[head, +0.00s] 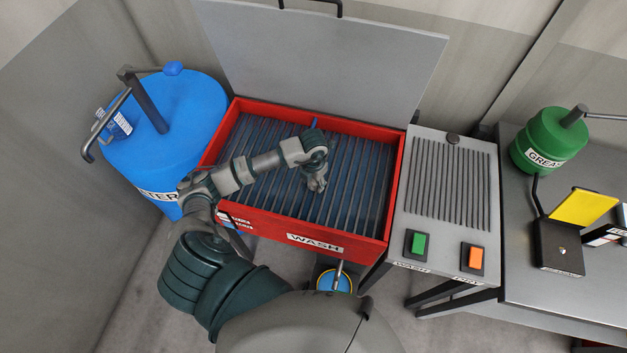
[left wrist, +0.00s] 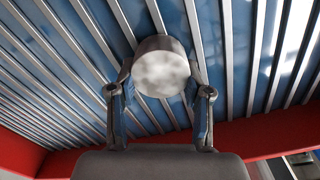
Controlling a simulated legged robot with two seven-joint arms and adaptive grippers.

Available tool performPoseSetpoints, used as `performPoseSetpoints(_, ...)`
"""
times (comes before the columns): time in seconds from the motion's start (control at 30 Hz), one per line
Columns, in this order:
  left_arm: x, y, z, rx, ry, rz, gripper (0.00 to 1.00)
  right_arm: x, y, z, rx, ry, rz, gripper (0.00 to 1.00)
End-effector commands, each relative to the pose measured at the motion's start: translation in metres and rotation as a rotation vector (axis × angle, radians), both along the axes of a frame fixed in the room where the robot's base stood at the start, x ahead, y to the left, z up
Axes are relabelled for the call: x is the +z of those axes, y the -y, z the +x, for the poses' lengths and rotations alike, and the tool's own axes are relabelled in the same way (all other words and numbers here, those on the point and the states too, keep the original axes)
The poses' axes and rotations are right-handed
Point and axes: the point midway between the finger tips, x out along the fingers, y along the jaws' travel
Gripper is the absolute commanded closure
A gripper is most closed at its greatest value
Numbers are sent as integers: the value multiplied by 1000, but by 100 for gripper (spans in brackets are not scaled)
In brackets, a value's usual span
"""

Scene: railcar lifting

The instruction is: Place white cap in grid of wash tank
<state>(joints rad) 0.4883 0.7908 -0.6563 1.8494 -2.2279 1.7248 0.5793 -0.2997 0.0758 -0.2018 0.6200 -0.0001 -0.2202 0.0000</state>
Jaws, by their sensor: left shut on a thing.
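The wash tank (head: 365,252) is an open red box with a WASH label on its front wall. Its grid (head: 352,190) is a row of parallel grey bars over blue. My left gripper (head: 316,183) is over the middle of the grid, pointing down. In the left wrist view, the white cap (left wrist: 161,70), a short round pale grey-white piece, sits between the two fingers, which are shut on it. The bars lie behind the cap; I cannot tell whether it touches them. The cap cannot be made out in the head view. My right gripper is not in view.
The tank's grey lid (head: 330,60) stands open behind it. A blue water drum (head: 185,110) with a pump handle is at the left. A slatted panel (head: 450,185) with green (head: 418,243) and orange (head: 474,257) buttons adjoins the right side. A green grease can (head: 548,140) stands farther right.

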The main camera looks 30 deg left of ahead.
Motion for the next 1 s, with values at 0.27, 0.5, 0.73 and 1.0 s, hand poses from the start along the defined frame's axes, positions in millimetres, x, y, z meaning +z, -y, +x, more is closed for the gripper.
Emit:
performPoseSetpoints(0.27, -2, 0, 0, 1, 0, 0, 44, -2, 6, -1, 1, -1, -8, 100)
performPoseSetpoints(0.5, -1, 0, 0, 0, 0, 1, 26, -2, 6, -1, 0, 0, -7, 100)
performPoseSetpoints(0.73, 5, 1, 1, 0, 1, 2, 26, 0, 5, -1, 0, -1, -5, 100)
performPoseSetpoints(1.0, 57, 0, 2, 0, 6, 0, 26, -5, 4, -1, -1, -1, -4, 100)
